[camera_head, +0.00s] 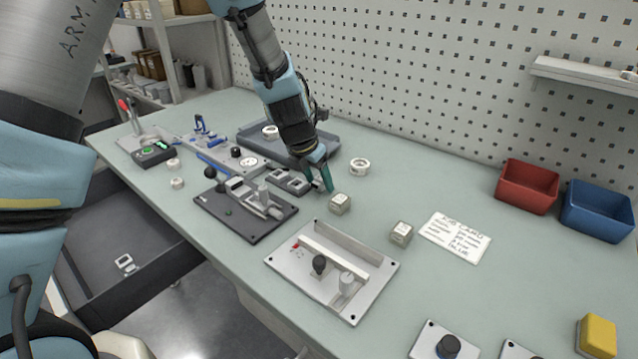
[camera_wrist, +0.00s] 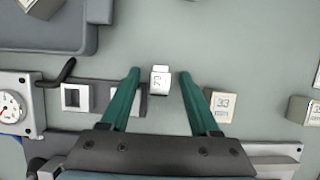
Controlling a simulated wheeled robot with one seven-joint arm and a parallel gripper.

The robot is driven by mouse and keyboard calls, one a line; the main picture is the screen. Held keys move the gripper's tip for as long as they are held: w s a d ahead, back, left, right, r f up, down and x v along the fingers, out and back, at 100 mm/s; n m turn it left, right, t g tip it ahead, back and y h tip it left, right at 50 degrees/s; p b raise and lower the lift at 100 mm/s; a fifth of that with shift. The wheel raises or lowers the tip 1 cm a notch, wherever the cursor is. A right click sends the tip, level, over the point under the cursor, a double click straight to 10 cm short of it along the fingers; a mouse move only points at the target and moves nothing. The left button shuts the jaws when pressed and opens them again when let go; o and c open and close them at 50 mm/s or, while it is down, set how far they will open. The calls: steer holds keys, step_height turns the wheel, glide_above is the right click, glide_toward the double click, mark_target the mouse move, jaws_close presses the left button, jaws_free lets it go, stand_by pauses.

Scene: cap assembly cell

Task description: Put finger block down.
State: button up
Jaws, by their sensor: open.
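A small pale block marked with what looks like 79 (camera_wrist: 160,80) is between my fingertips in the wrist view. It stands at the right end of a dark rack (camera_wrist: 98,90) with pale square-edged openings; I cannot tell whether it sits in the rack. My gripper (camera_wrist: 158,75) is open, with one green finger on each side of the block and a visible gap to both. In the head view my gripper (camera_head: 325,180) is low over the table by the rack (camera_head: 283,179), and its fingers hide most of the block.
A block marked 33 (camera_wrist: 222,105) stands close right of my right finger. Another block (camera_head: 401,233) is further right. A dark fixture plate (camera_head: 240,225) and a light one (camera_head: 300,275) are in front.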

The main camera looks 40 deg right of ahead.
mark_target(318, 177)
jaws_close()
stand_by(0.3)
stand_by(0.3)
steer(key=r, duration=0.9)
steer(key=shift+w+d+r, duration=0.15)
steer(key=shift+w+r, duration=0.1)
steer(key=shift+r, duration=0.05)
steer(key=w+d+b, duration=0.1)
steer(key=w+d, duration=0.2)
steer(key=w, duration=0.9)
steer(key=w+d, duration=0.3)
steer(key=w, duration=0.9)
step_height(318, 177, down, 9)
steer(key=shift+d+r+p, duration=0.1)
steer(key=shift+p, duration=0.85)
